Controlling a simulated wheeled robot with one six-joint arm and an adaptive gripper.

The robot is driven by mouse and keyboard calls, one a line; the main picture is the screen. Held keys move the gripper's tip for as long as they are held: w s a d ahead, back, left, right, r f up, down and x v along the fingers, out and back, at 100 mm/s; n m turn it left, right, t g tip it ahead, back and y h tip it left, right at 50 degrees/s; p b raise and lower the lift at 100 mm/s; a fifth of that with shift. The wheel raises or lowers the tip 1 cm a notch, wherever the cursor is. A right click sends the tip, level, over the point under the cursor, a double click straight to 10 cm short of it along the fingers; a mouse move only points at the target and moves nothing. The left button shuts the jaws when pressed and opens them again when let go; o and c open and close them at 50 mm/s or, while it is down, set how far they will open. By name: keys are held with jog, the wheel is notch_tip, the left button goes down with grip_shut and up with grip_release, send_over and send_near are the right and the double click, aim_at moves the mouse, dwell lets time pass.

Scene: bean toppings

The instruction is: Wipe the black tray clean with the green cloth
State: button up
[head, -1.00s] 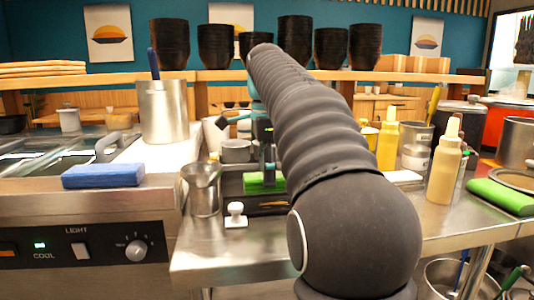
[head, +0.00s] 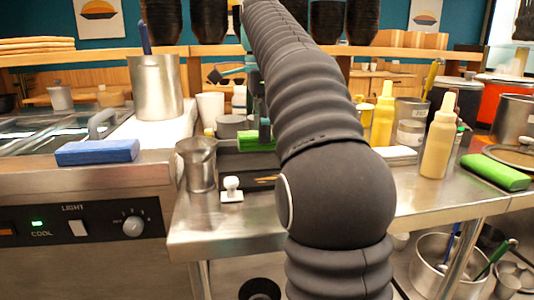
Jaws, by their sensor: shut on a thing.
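The black tray (head: 234,164) lies on the steel counter behind a small white-handled item, partly hidden by my arm and a metal jug. A tan streak (head: 265,180) shows near its front edge. The green cloth (head: 256,142) is a bright green pad over the back part of the tray. My gripper (head: 264,132) is above it, with its dark fingers down at the cloth and shut on it. Whether the cloth presses on the tray is too small to tell. A second green pad (head: 495,172) lies at the far right.
The metal jug (head: 198,163) and white-handled item (head: 231,190) stand close at the tray's left and front. A grey cup (head: 231,126) stands behind it. Sauce bottles (head: 438,138) stand to the right. A blue sponge (head: 97,152) lies at left.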

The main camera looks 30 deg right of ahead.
jog(key=shift+s+d+f+b, duration=0.1)
jog(key=shift+d+f+b, duration=0.25)
jog(key=shift+f, duration=0.25)
jog(key=shift+s+d+f+b, duration=0.1)
jog(key=shift+d+f+b, duration=0.25)
jog(key=shift+f, duration=0.3)
jog(key=shift+s+d+f+b, duration=0.1)
jog(key=shift+d+f+b, duration=0.1)
jog(key=shift+f+b, duration=0.3)
jog(key=shift+f, duration=0.1)
